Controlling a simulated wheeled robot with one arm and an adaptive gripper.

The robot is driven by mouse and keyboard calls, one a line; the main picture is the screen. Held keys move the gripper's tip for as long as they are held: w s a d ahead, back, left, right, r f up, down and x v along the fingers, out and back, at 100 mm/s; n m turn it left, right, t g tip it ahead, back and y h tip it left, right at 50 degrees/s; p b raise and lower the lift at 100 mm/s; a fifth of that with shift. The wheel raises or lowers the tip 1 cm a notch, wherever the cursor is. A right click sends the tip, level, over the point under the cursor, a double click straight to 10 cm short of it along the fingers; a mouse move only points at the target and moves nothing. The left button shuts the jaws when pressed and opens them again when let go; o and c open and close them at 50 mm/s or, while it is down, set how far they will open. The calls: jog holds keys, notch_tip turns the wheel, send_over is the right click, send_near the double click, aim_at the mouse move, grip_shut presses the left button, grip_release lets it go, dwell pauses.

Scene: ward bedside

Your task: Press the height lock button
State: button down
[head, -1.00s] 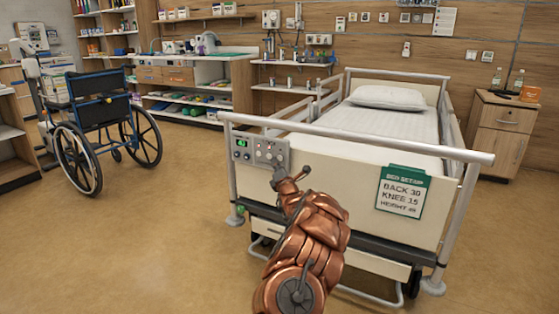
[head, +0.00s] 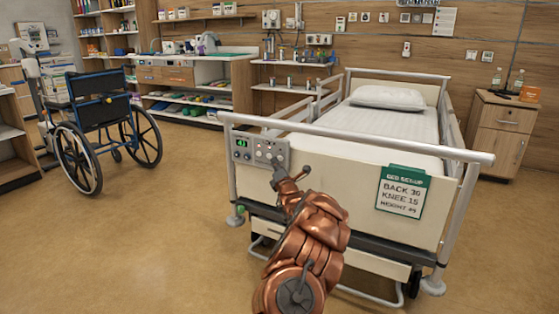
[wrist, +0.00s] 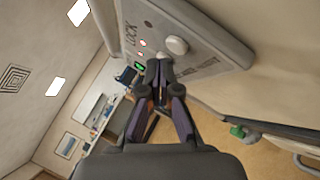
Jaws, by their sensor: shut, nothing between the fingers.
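The grey control panel (head: 260,143) is mounted on the left of the bed's footboard. It has a small green display (head: 241,143), knobs and small lights. In the wrist view the panel (wrist: 215,45) carries the word LOCK, two lit red lights (wrist: 142,43) and a round pale knob (wrist: 176,45). My gripper (head: 277,166) is shut and empty, with its fingertips at the panel's lower right part. In the wrist view the fingertips (wrist: 160,70) cover part of another pale knob or button. I cannot tell whether they touch it. Which control is the height lock button is unclear.
A green and white card (head: 402,192) on the footboard reads BED SETUP, BACK 30, KNEE 15, HEIGHT 45 or 49. The bed's top rail (head: 400,144) runs above the panel. A wheelchair (head: 108,130) stands at the left. The floor between is clear.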

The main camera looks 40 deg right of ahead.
jog(key=shift+w+d, duration=0.2)
jog(key=shift+d, duration=0.6)
dwell(0.7)
jog(key=shift+a, duration=0.15)
jog(key=shift+s+a, duration=0.25)
jog(key=shift+a, duration=0.45)
jog(key=shift+s+a+p, duration=0.2)
jog(key=shift+s+a, duration=0.05)
jog(key=shift+a, duration=0.55)
jog(key=shift+s+a+p, duration=0.15)
jog(key=shift+s+a, duration=0.05)
jog(key=shift+a, duration=0.6)
jog(key=shift+s+a+p, duration=0.2)
jog(key=shift+s+a, duration=0.05)
jog(key=shift+a, duration=0.55)
